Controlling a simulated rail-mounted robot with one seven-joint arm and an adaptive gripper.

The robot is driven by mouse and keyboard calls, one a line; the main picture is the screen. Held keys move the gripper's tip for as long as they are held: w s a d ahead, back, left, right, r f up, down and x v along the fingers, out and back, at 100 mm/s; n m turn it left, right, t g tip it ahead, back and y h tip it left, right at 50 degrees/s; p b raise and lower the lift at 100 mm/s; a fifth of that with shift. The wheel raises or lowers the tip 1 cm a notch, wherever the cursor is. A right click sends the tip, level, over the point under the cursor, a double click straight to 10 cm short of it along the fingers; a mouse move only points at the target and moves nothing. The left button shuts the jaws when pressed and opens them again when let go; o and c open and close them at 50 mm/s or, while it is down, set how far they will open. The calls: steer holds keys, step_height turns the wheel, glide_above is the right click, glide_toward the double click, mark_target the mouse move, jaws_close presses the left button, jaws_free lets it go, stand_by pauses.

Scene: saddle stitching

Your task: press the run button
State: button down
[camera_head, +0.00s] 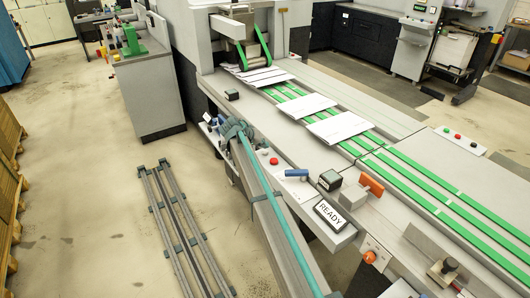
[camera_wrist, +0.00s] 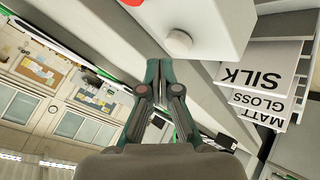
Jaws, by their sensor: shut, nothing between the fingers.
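In the wrist view my gripper (camera_wrist: 160,66) is shut and empty. Its fingertips are close to a pale round button (camera_wrist: 178,41) on a white box, with a small gap in the picture; whether they touch I cannot tell. Part of a red button (camera_wrist: 131,2) shows at the top edge. In the head view a teal jointed shape by the machine's front looks like my gripper (camera_head: 237,129). A red button (camera_head: 273,161) is near it on the machine's edge. A small panel (camera_head: 459,141) at the right has red and green buttons. No run label is readable.
A READY sign (camera_head: 333,215), an orange block (camera_head: 371,185) and a blue handle (camera_head: 296,173) are along the machine's front. Paper sheets (camera_head: 338,126) lie on green belts. Trays marked SILK (camera_wrist: 254,78), GLOSS and MATT are at the right in the wrist view.

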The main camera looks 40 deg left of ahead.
steer(key=shift+f+b, duration=0.45)
